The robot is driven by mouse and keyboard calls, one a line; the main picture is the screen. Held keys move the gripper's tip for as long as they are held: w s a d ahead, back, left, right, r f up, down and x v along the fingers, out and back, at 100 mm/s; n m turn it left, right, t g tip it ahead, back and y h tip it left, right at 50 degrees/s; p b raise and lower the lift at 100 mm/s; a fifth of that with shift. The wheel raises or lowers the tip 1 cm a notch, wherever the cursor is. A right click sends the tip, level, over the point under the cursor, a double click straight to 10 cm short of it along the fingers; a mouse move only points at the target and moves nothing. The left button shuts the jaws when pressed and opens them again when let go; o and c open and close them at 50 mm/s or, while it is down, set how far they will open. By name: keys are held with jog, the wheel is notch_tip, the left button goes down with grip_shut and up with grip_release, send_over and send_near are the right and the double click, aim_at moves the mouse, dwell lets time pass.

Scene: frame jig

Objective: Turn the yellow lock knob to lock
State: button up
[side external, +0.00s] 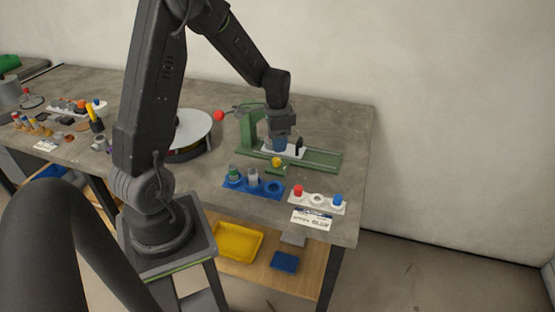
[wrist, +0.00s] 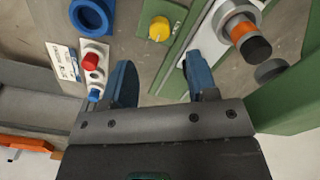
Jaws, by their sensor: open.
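The yellow lock knob (side external: 276,162) sits at the front edge of the green jig (side external: 325,160) in the side view. In the wrist view the knob (wrist: 159,28) is round with a pale mark on its face, on a green mount. My gripper (side external: 279,146) is low over the jig, just behind the knob. In the wrist view my gripper (wrist: 161,76) has its two blue fingers wide apart with nothing between them. The knob lies beyond the fingertips, apart from them. Which way the knob's mark is turned is too small to tell.
A grey, orange and black cylindrical part (wrist: 245,33) stands close to the right finger. A blue holder (side external: 254,183) and a white holder with red and blue pieces (side external: 317,199) lie in front. A red-balled lever (side external: 219,116) sticks out left of the jig.

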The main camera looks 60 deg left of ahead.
aim_at(278, 159)
notch_tip(278, 159, down, 8)
jog(key=shift+r, duration=0.25)
jog(key=shift+c, duration=0.2)
jog(key=c, duration=0.9)
